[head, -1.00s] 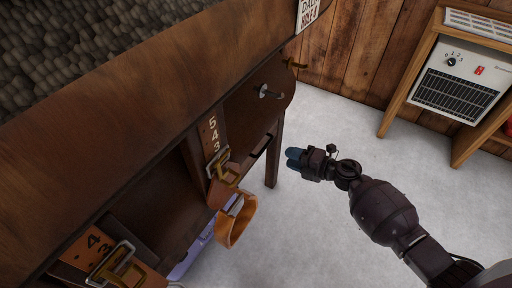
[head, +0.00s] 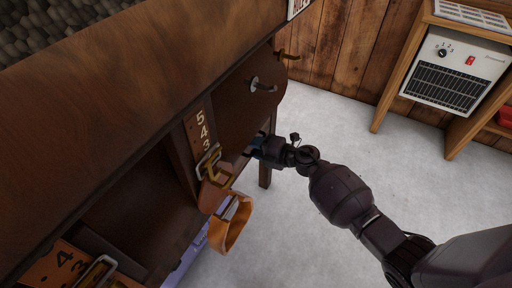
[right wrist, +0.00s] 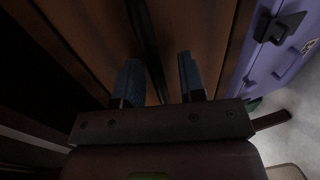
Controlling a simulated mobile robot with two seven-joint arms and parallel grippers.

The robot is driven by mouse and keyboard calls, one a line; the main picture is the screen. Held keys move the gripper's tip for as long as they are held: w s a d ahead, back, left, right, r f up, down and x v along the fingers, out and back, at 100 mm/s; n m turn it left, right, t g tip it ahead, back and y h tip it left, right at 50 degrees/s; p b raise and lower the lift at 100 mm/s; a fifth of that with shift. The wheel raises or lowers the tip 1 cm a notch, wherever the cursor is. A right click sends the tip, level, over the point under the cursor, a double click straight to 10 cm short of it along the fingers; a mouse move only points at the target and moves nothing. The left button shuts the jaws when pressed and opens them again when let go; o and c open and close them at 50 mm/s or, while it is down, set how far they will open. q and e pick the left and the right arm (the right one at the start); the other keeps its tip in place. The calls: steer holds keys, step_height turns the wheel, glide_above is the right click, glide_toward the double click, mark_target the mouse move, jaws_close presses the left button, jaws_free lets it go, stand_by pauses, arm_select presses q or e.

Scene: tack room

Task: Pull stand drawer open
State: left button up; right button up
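The stand (head: 150,75) is a large dark brown wooden piece with a rounded top. Its drawer front is dark and shaded low on the near side, with a thin dark bar handle mostly hidden behind my right gripper (head: 256,147). In the right wrist view, the two blue-grey fingers of my right gripper (right wrist: 159,82) are apart. The dark bar handle (right wrist: 146,45) runs between them in front of brown wood (right wrist: 85,45); I cannot tell how deep it sits between the fingers. My left gripper is not in view.
Leather straps with buckles (head: 209,165) and an orange loop (head: 230,222) hang beside the gripper. A metal hook (head: 264,86) sticks out above. A purple case (right wrist: 285,55) stands below. A heater (head: 455,70) sits in a wooden shelf at right. The grey floor (head: 330,240) is clear.

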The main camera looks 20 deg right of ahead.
jaws_close()
steer(key=shift+s+d, duration=0.1)
stand_by(0.3)
arm_select(q)
steer(key=p, duration=0.1)
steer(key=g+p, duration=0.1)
steer(key=p, duration=0.1)
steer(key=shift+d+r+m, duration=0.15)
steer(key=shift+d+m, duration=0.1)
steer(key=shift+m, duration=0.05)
arm_select(e)
steer(key=f+v, duration=0.3)
steer(key=v, duration=1.2)
steer(key=s+d+f+v, duration=0.1)
steer(key=f+v, duration=0.2)
steer(key=v, duration=1.3)
steer(key=shift+s+f, duration=0.25)
steer(key=shift+s, duration=0.05)
steer(key=shift+d, duration=0.1)
jaws_free()
